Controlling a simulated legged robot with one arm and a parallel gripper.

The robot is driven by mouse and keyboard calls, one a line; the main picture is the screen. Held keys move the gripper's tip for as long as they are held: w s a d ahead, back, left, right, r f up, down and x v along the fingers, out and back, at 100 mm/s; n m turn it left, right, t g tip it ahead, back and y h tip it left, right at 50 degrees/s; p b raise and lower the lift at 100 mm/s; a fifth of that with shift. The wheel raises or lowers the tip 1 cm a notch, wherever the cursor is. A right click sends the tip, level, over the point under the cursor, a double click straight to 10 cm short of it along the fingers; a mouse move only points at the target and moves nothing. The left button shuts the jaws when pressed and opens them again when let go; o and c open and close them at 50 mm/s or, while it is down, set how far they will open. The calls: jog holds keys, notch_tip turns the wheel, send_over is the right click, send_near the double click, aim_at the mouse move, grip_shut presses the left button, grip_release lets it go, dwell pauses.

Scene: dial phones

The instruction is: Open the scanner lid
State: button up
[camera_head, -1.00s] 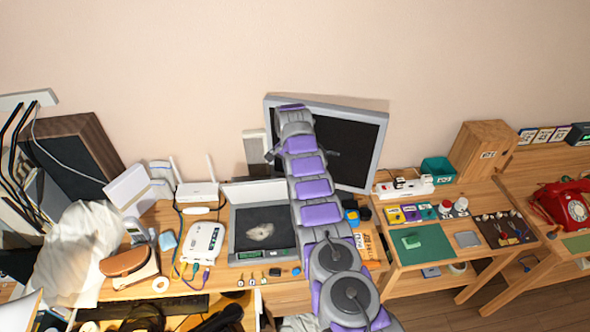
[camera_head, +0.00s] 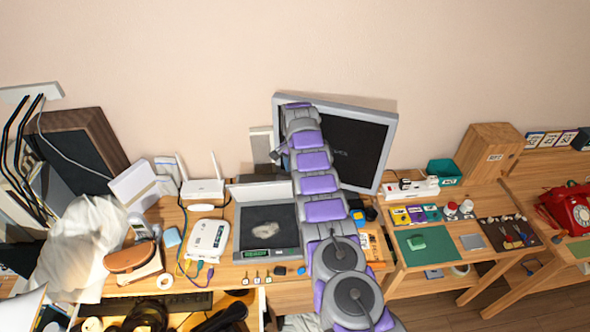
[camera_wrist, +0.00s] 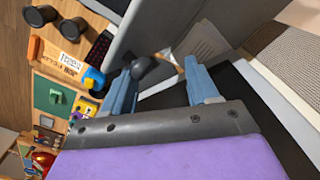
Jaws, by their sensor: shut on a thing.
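The scanner (camera_head: 284,246) stands on the left desk, with a dark bed, a pale object on it and a green display at the front. Its pale lid (camera_head: 256,193) stands raised along the rear edge; its right end is hidden by my arm. My gripper (camera_wrist: 163,90) shows two blue fingers apart in the wrist view, with a grey surface and a dark round part between and beyond them. It appears shut on the lid, but the contact itself is unclear. In the head view the fingertips are largely hidden by the arm.
A large monitor (camera_head: 352,150) stands close behind and right of my arm. A white router (camera_head: 203,187) and a white box (camera_head: 208,240) stand left of the scanner. Small items lie before it.

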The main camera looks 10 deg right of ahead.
notch_tip(320, 180, up, 17)
jog(key=p, duration=1.1)
jog(key=shift+w+r, duration=0.15)
jog(key=shift+w, duration=0.05)
jog(key=shift+a, duration=0.1)
jog(key=shift+s, duration=0.1)
jog(key=s+d+r+n+b, duration=0.1)
jog(key=s+r+n+b, duration=0.2)
jog(key=s, duration=0.5)
jog(key=s+d+r+g+b, duration=0.15)
jog(key=s+r+b, duration=0.25)
jog(key=s, duration=0.4)
jog(key=s+d+r+n+t+b, duration=0.1)
jog(key=s+d+r+n+b, duration=0.2)
jog(key=s, duration=0.6)
jog(key=s+f+n+b, duration=0.1)
jog(key=s+f+b, duration=0.2)
jog(key=s, duration=0.8)
jog(key=s+f+n+g+b, duration=0.1)
jog(key=s+f, duration=0.4)
jog(key=s, duration=0.6)
jog(key=s+f+n+b, duration=0.1)
jog(key=s+f+b, duration=0.3)
jog(key=s, duration=0.7)
jog(key=shift+s+d+f+b, duration=0.2)
jog(key=shift+s+d+b, duration=0.05)
jog(key=shift+b, duration=0.05)
